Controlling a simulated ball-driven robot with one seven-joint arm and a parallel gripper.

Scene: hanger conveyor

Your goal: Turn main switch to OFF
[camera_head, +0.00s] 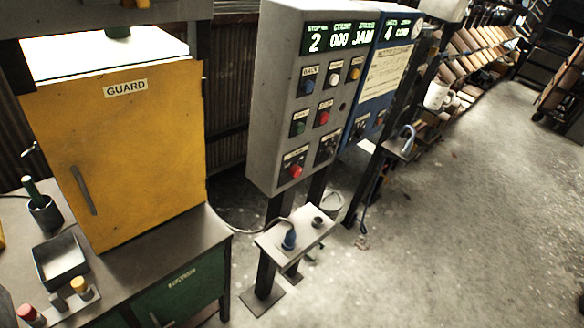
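A grey control box (268,95) stands on posts at the middle of the view, with a display reading 2, 000 and JAM. Its face has several small buttons. Its bottom row holds a red knob (296,171) on the left and a dark rotary switch (326,149) on the right. Their labels are too small to read, so I cannot tell which control is the main switch or its setting. A blue box (352,133) behind it has a second display and dark controls low on its face. My gripper is not visible.
A yellow cabinet marked GUARD (120,160) stands at left on a bench (185,235) with a metal tray (60,260) and small bottles. The concrete floor at right is open.

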